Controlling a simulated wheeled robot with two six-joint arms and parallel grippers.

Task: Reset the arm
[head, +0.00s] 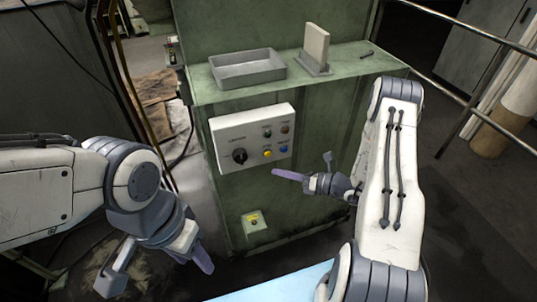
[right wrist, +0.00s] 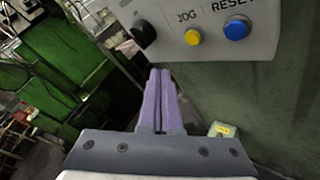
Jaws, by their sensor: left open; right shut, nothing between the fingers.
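The white control panel (head: 252,139) is on the front of the green machine, with a black knob (head: 240,156), a yellow button (head: 267,153) and a blue button (head: 284,149). In the right wrist view, the yellow button (right wrist: 193,37) is by "JOG" and the blue button (right wrist: 236,28) is by "RESET". My right gripper (head: 276,172) is shut and empty, just below the panel's lower right; its purple fingers (right wrist: 158,72) lie together below the panel. My left gripper (head: 206,266) is open at lower left, away from the panel, with one finger partly hidden.
A grey tray (head: 247,70) and an upright pale block in a holder (head: 315,50) stand on the machine's green ledge (head: 345,68). A small yellow-marked box (head: 254,222) is low on the machine front. A metal railing (head: 470,28) runs at the right.

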